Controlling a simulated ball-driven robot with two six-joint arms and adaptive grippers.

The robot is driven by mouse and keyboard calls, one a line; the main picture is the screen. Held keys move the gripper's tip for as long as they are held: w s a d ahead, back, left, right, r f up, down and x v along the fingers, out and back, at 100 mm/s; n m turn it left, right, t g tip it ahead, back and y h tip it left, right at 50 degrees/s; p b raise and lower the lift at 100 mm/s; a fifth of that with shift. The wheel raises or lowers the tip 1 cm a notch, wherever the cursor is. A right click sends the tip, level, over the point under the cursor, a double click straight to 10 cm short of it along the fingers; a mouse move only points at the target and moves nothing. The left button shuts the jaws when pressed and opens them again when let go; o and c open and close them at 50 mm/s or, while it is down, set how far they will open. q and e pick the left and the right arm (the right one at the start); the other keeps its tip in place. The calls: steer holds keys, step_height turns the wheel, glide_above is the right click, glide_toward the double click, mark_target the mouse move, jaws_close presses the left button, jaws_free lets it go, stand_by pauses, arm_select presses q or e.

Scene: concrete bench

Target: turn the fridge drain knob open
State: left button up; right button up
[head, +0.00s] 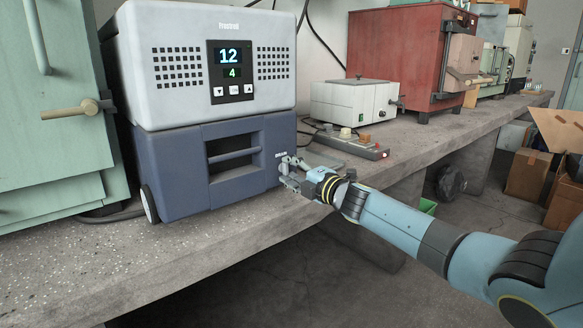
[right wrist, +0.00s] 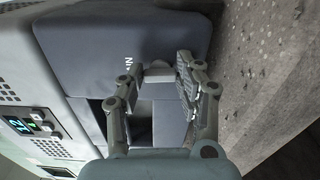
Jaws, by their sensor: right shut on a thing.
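The fridge (head: 210,65) stands on the bench, with a white upper part, a dark blue lower part and a display reading 12 and 4. Its drain label sits at the lower right of the blue front. The grey drain knob (right wrist: 158,73) shows beside the label in the right wrist view, between my fingers. In the head view my fingers mostly hide it. My right gripper (head: 287,170) is at the knob and shut on it; it also shows in the right wrist view (right wrist: 157,70). How far the knob is turned cannot be told. My left gripper is not in view.
A green cabinet (head: 60,120) with a wooden-handled lever stands left of the fridge. A switch box (head: 350,142) lies to the right, before a white unit (head: 345,103) and a red oven (head: 395,60). The bench's front edge runs below my right gripper.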

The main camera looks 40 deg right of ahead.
steer(key=shift+m, duration=0.4)
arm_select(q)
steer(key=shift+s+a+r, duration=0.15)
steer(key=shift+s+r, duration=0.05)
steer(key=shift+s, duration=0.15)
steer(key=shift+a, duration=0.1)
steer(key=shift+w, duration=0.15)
arm_select(e)
steer(key=o, duration=1.1)
steer(key=shift+o, duration=0.2)
steer(key=s+d, duration=0.1)
steer(key=s, duration=1.1)
steer(key=shift+f, duration=0.1)
